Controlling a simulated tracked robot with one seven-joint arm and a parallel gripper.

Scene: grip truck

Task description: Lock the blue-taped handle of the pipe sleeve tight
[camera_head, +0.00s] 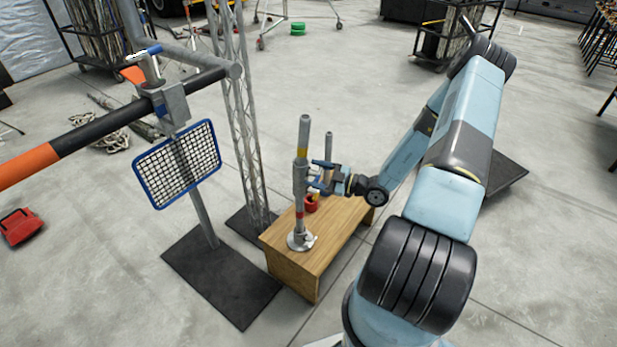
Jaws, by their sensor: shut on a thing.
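An upright grey pipe (304,135) with a yellow band stands on a round base plate on the wooden box. A grey pipe sleeve (299,180) sits around its middle, above a red band. My gripper (318,174) reaches in level from the right, its blue-tipped fingers beside the sleeve. It is shut on a small part at the sleeve's right side, which looks like the handle. The fingers largely hide that part, and I cannot make out its blue tape or its exact angle.
The wooden box (335,235) also holds a red container (311,204) and a second, shorter pipe (329,147) behind my gripper. A lattice truss (240,120) and a blue-framed mesh panel (178,163) stand to the left. The floor behind is mostly clear.

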